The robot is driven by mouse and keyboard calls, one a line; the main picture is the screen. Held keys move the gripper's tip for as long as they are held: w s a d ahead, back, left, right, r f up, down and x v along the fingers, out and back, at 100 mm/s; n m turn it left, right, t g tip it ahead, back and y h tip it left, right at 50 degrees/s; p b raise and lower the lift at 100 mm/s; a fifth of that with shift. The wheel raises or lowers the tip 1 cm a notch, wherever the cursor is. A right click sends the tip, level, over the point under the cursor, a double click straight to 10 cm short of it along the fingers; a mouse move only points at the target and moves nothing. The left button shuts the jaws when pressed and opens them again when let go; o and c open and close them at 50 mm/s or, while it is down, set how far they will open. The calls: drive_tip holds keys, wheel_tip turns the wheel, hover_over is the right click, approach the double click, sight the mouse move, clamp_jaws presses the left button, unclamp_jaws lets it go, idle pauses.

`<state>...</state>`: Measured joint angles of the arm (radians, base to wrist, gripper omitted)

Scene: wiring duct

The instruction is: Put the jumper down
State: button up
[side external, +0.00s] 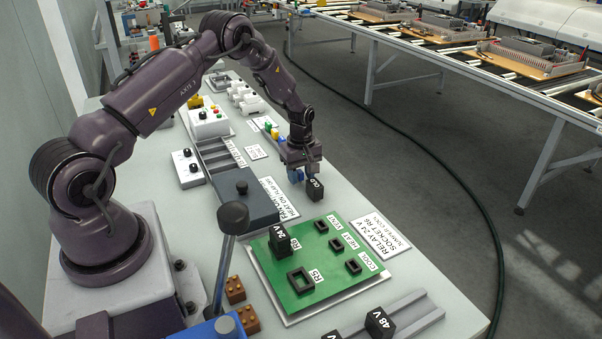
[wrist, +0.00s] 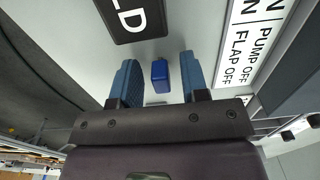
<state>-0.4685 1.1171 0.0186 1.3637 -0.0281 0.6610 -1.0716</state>
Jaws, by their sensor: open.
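My gripper (side external: 296,177) is low over the bench, just left of a black block marked OLD (side external: 315,189). In the wrist view its two blue fingers (wrist: 158,70) stand apart. A small dark blue piece (wrist: 160,76), which looks like the jumper, lies between them with a gap on both sides. It appears to rest on the pale bench top. The black OLD block (wrist: 131,18) also shows in the wrist view, just beyond the fingertips. In the side view I cannot separate the blue piece from the blue fingers.
A green board (side external: 325,281) with sockets and a 24 V relay (side external: 279,239) is in front. A dark grey box (side external: 246,204) and a pump/flap label (wrist: 247,45) lie beside the gripper. Small coloured pieces (side external: 271,129) sit behind it. Bare bench lies to the right.

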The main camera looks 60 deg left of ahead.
drive_tip(key=shift+r, duration=0.1)
wheel_tip(320, 180, up, 12)
wheel_tip(320, 180, up, 10)
drive_tip(key=m+t, duration=0.1)
drive_tip(key=m, duration=0.3)
hover_over(301, 172)
drive_tip(key=s+d, duration=0.2)
drive_tip(key=d, duration=0.4)
drive_tip(key=s+d+r+m+t, duration=0.3)
drive_tip(key=s+d+r+m, duration=0.6)
drive_tip(key=s+d+r, duration=0.35)
drive_tip(key=s+d+m+t, duration=0.1)
drive_tip(key=s+d+m, duration=0.3)
drive_tip(key=s, duration=0.5)
drive_tip(key=shift+f+m+t, duration=0.15)
drive_tip(key=shift+m+t, duration=0.15)
drive_tip(key=shift+m, duration=0.2)
